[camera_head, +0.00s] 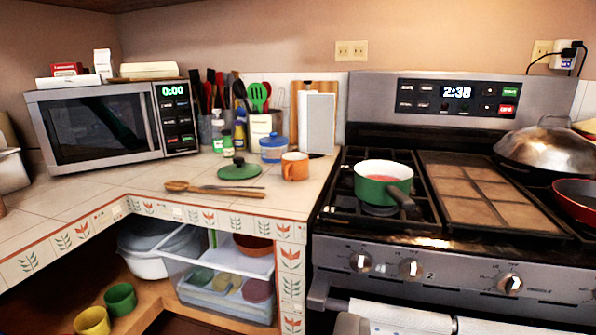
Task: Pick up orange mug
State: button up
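The orange mug (295,166) stands upright on the tiled counter (305,197), near the counter's right end beside the stove. Its handle points left and its pale inside shows at the rim. Nothing covers it. My gripper cannot be made out in this view. A small grey shape shows at the bottom edge, below the stove's left side, and I cannot tell what it is.
A green lid (239,171) and wooden spoons (215,189) lie left of the mug. A blue-lidded jar (273,148) and a cutting board (317,123) stand behind it. A green pot (383,182) sits on the stove to the right. The counter in front of the mug is clear.

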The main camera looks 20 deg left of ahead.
aim_at(296, 166)
jog(key=i+j, duration=0.1)
jog(key=i, duration=0.55)
jog(key=i+j, duration=0.1)
jog(key=i, duration=0.55)
jog(key=j+u, duration=0.05)
